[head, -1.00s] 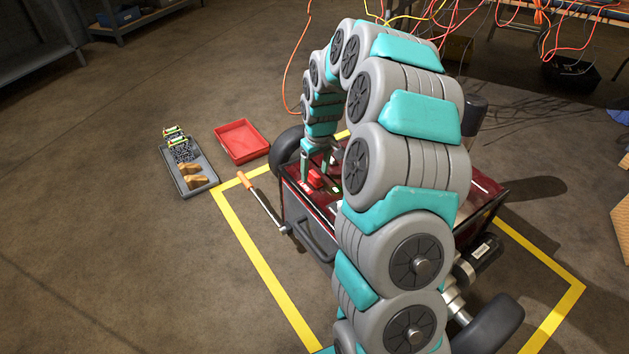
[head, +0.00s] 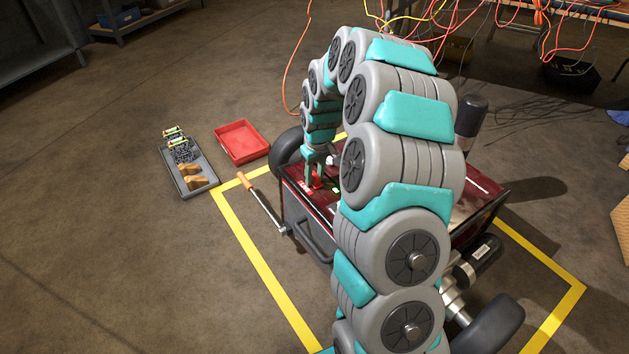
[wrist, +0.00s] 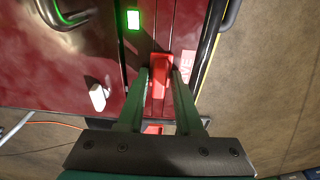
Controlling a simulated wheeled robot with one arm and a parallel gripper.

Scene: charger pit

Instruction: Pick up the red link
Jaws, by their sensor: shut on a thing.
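The red link (wrist: 160,82) is a small red block at the edge of the dark red machine top (wrist: 60,90). In the wrist view it stands between the two green fingers of my gripper (wrist: 159,76), which is shut on it. In the head view my teal gripper (head: 315,170) points down at the machine's near left corner, and a bit of red shows at its tips. Whether the link is still seated or lifted, I cannot tell.
A red-and-white label (wrist: 187,66) lies beside the link. A green light (wrist: 133,20) and a white lever (wrist: 98,97) are on the machine top. A red tray (head: 241,141) and a grey tray (head: 187,187) with parts lie on the floor.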

